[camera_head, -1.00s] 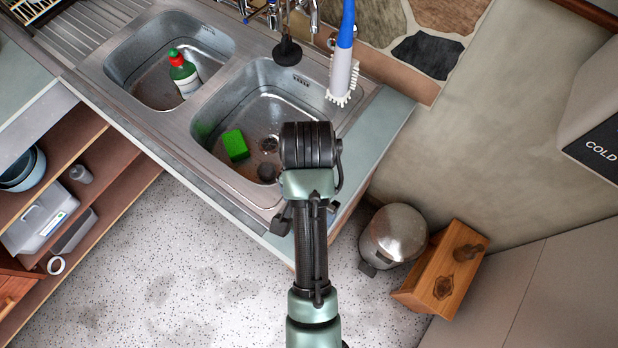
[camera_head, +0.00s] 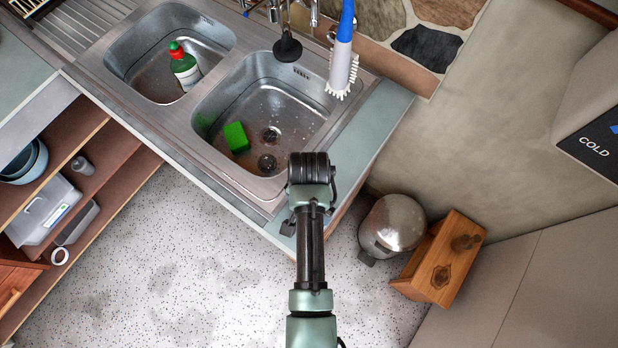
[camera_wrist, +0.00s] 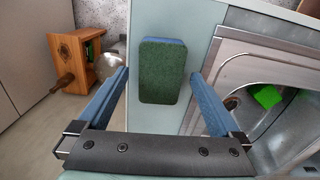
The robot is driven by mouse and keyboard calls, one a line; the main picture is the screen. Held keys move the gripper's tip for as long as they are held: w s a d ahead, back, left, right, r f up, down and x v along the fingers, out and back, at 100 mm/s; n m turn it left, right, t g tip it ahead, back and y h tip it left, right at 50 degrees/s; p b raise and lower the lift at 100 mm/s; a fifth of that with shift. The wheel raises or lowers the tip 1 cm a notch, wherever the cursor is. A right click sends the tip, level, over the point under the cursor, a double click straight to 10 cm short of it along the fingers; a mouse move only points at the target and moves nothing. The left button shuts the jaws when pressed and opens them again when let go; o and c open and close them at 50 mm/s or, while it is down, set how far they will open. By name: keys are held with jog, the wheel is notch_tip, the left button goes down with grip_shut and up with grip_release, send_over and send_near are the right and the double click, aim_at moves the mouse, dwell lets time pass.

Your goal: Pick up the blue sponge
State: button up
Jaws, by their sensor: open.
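The blue sponge (camera_wrist: 162,72) lies on the pale counter strip beside the sink, in the wrist view. Its dark green scouring face is turned up, and blue shows along its far edge. My gripper (camera_wrist: 160,76) is open, with one blue finger to the left of the sponge and one to the right. The sponge appears between and beyond the fingertips; I cannot tell the height gap. In the head view my arm hides the blue sponge and most of the gripper.
A bright green sponge (camera_head: 235,137) lies in the right sink basin (camera_head: 330,100). A red-capped bottle (camera_head: 184,66) stands in the left basin. A metal bin (camera_head: 393,224) and wooden box (camera_head: 440,262) stand on the floor at right.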

jog(key=shift+f, duration=0.95)
jog(key=c, duration=1.3)
jog(key=shift+c, duration=0.2)
jog(key=shift+r, duration=0.1)
notch_tip(320, 180, up, 10)
jog(key=shift+f+b, duration=0.1)
jog(key=shift+b, duration=0.4)
